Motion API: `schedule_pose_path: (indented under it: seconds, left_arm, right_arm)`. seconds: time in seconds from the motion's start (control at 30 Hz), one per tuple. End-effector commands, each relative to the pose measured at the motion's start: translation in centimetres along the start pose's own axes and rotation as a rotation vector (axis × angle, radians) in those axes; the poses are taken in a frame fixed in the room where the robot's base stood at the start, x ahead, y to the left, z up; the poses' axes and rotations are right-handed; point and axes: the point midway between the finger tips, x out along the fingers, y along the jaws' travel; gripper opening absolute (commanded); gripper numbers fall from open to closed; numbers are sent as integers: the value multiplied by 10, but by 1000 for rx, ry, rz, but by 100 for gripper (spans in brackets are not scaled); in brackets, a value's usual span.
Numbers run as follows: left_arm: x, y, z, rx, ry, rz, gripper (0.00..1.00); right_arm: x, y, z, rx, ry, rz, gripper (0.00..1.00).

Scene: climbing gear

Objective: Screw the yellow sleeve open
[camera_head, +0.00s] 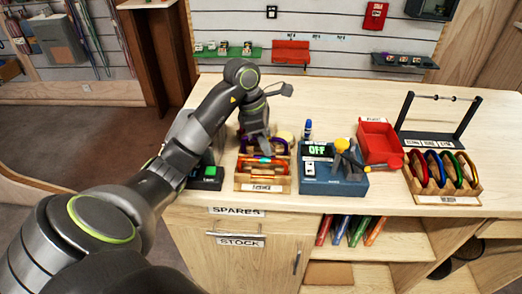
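My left arm reaches in from the left, and its gripper (262,150) points down over a wooden rack (262,184) on the counter. The rack holds carabiners; an orange one (262,160) and part of a purple one (243,143) show beside the gripper. A small yellow part (285,137) shows just right of the gripper, but I cannot tell whether it is the yellow sleeve. The arm hides the fingertips, so I cannot tell whether they are open or touch anything. My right gripper is not in view.
A blue device (322,182) with an OFF display and yellow-topped parts stands right of the rack. Farther right are a red tray (378,142), a rack of coloured carabiners (443,186) and a black bar stand (437,125).

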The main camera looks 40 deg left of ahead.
Motion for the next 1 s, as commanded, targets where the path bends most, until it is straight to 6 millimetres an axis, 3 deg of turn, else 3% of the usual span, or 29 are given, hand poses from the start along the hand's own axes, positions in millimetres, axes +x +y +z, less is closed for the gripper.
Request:
schedule_pose_path:
  seconds: [0.67, 1.0]
  left_arm:
    - [0, 14, 0, 0, 0, 1, 40]
    - [-6, 14, 2, 0, 0, 1, 40]
  right_arm:
    - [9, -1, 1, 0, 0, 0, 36]
    - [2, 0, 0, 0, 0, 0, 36]
